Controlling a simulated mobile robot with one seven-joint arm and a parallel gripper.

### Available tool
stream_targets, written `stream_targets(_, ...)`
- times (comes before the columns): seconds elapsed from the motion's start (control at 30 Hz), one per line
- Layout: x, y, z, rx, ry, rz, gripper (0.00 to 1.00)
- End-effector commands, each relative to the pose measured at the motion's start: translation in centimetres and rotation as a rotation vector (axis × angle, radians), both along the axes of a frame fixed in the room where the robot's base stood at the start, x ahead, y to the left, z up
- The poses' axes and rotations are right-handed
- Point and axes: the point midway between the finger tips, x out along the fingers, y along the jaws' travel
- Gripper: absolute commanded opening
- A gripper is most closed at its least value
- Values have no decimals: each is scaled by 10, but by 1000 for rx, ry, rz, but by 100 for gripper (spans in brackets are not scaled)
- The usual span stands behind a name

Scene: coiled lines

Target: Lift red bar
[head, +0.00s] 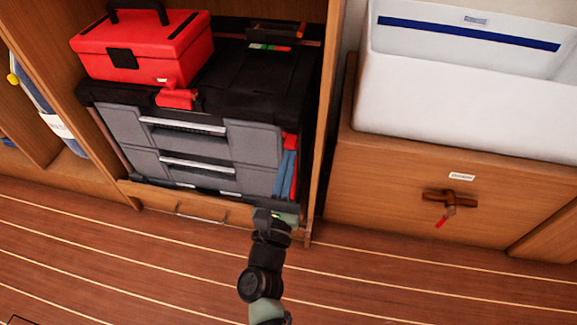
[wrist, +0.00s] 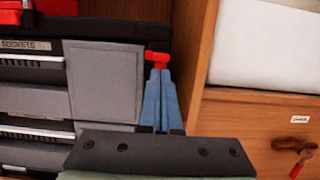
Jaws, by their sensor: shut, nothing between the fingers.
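A narrow red bar (head: 295,167) stands upright in the gap between the grey and black tool chest and the wooden side panel. In the wrist view, a red piece that looks like its top (wrist: 157,58) shows just beyond my fingertips. My gripper (head: 287,154) reaches up to the bar from below, its blue fingers close in front of it. In the wrist view, my gripper (wrist: 159,75) has its two fingers together and empty. The fingers hide the lower part of the bar there, and I cannot tell whether they touch it.
The tool chest (head: 240,146) with a red toolbox (head: 140,45) on top fills the space left of the fingers. The wooden side panel (head: 322,125) stands close on the right. A white bin (head: 460,100) sits on a cabinet (head: 380,190) farther right. Open floor lies in front.

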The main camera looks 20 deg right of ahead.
Motion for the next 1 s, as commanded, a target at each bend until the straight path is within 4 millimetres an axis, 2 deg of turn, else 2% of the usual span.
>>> stream_targets(0.03,2,0,-12,1,-1,0,0)
stream_targets(0.27,7,0,-41,1,3,1,0)
stream_targets(0.3,-4,9,-34,-1,10,5,0)
stream_targets(0.6,-56,43,-49,1,8,3,0)
stream_targets(0.8,-71,53,-55,1,6,2,0)
stream_targets(1.0,-73,54,-57,1,3,1,0)
